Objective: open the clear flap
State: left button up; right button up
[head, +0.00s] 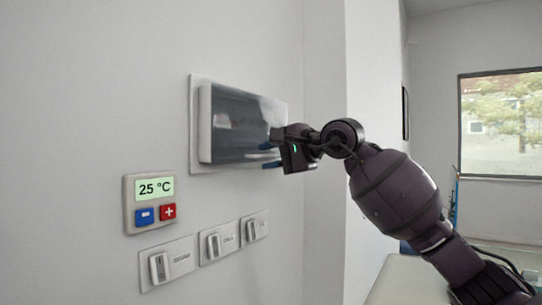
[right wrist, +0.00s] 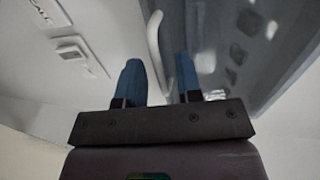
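The clear flap (head: 238,125) is a glossy, see-through grey panel on a white wall-mounted frame. It looks closed in the head view, and its right part is partly hidden by my right gripper (head: 268,155). In the right wrist view the flap (right wrist: 235,50) fills the upper right, with a pale curved handle (right wrist: 154,35) along its edge. My right gripper (right wrist: 158,62) has its two blue fingers apart. The lower end of the handle shows between them; I cannot tell whether a finger touches it. My left gripper is not in view.
A thermostat (head: 150,203) reading 25 °C, with blue and red buttons, is on the wall below left. Several rocker switches (head: 217,243) are in a row under the flap. A wall corner stands just right of the flap. A window (head: 500,125) is far right.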

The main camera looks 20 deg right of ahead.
jog(key=shift+c, duration=0.2)
grip_shut()
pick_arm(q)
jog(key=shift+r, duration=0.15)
